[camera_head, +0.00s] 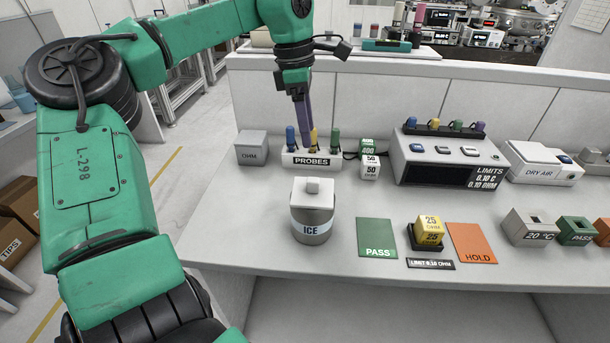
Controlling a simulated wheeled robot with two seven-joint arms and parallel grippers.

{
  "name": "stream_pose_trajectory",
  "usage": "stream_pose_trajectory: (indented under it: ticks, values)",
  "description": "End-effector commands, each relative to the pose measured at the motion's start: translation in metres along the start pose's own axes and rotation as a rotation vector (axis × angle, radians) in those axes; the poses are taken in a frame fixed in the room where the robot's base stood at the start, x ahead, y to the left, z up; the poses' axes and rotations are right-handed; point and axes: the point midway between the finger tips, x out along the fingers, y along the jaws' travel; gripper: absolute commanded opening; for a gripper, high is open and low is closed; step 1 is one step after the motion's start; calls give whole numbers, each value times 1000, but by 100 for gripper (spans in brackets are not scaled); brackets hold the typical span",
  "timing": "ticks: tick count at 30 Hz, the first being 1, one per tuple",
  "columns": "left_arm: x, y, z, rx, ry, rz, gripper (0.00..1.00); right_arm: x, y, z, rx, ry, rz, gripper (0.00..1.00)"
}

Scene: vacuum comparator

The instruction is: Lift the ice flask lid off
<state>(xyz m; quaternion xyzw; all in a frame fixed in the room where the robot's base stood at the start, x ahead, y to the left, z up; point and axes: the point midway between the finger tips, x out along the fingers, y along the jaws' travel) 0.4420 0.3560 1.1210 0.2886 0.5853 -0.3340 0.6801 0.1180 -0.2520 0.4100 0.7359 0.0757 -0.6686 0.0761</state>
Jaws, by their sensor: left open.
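The ice flask (311,236) is a steel cylinder labelled ICE, standing upright on the bench left of the green PASS mat. Its white lid (301,200) sits on top, with a square white knob (313,185) in the middle. My left gripper (307,146) points down behind the flask, over the probe rack, apart from the lid. It is open; its narrow purplish-grey fingers are seen nearly edge-on and partly overlap the probes. Whether they touch a probe cannot be told. My right gripper is out of view.
The PROBES rack (291,160) holds blue, yellow and green probes behind the flask. PASS mat (377,251), a yellow block (430,230) and HOLD mat (483,245) lie right. The bench front-left of the flask is clear.

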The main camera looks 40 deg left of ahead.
Motion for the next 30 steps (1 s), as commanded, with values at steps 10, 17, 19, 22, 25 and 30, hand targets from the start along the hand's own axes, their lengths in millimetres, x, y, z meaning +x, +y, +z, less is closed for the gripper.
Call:
stream_pose_trajectory:
  ticks: [10, 17, 19, 22, 25, 30]
  values:
    - [68, -4, -5, 8, 30, -11, 65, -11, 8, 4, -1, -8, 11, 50]
    - [100, -4, -5, 6, 30, -10, 65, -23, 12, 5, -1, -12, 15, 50]
    - [113, -4, -5, 6, 30, -13, 65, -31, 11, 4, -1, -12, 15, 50]
    - [133, -4, -6, 6, 29, -9, 65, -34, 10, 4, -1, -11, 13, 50]
    - [141, -3, -6, 6, 27, -6, 65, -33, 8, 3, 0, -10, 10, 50]
    - [142, -3, -6, 6, 26, -5, 61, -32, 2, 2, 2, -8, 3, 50]
